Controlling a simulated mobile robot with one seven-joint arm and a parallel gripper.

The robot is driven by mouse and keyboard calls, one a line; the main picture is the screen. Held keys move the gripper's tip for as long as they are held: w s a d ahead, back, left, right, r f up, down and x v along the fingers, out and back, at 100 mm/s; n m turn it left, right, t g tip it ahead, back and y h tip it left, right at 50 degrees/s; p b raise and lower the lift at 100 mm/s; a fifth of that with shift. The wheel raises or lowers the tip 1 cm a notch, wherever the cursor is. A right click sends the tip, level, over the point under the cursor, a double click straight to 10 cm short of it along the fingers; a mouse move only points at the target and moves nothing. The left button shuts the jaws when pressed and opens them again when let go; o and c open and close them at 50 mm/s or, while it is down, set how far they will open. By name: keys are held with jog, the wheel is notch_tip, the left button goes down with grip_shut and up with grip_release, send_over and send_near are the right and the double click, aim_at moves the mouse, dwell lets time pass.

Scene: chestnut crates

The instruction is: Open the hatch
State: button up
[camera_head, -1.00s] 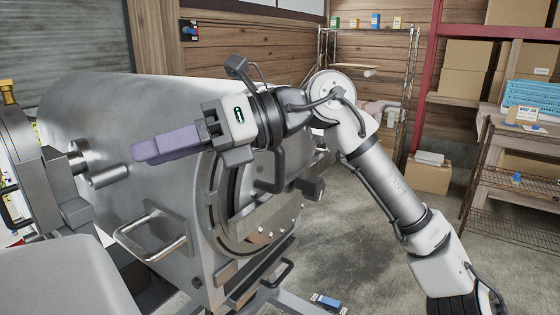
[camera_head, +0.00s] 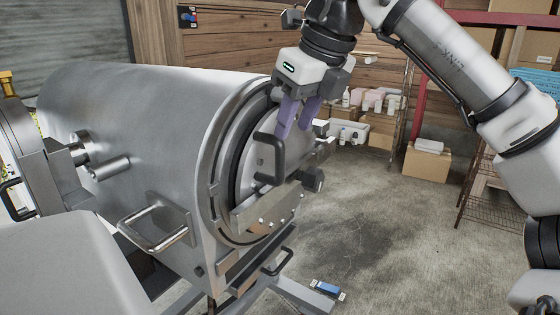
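The hatch (camera_head: 240,160) is the round metal door on the right end of a large grey cylinder (camera_head: 150,120). It looks shut. A dark D-shaped handle (camera_head: 279,160) stands out from its face, with a dark knob (camera_head: 313,179) to the right. My gripper (camera_head: 294,130) points down in front of the hatch, its two purple fingers apart with a gap between them. The left finger is close to the top of the handle; I cannot tell whether they touch. Nothing shows between the fingers.
A metal bar handle (camera_head: 160,240) sticks out from the cylinder's side. A smaller dark handle (camera_head: 278,262) sits below the hatch. A blue and white object (camera_head: 328,290) lies low at the front.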

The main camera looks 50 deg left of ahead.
aim_at(283, 153)
jog(key=x, duration=0.9)
jog(key=shift+f, duration=0.1)
grip_shut()
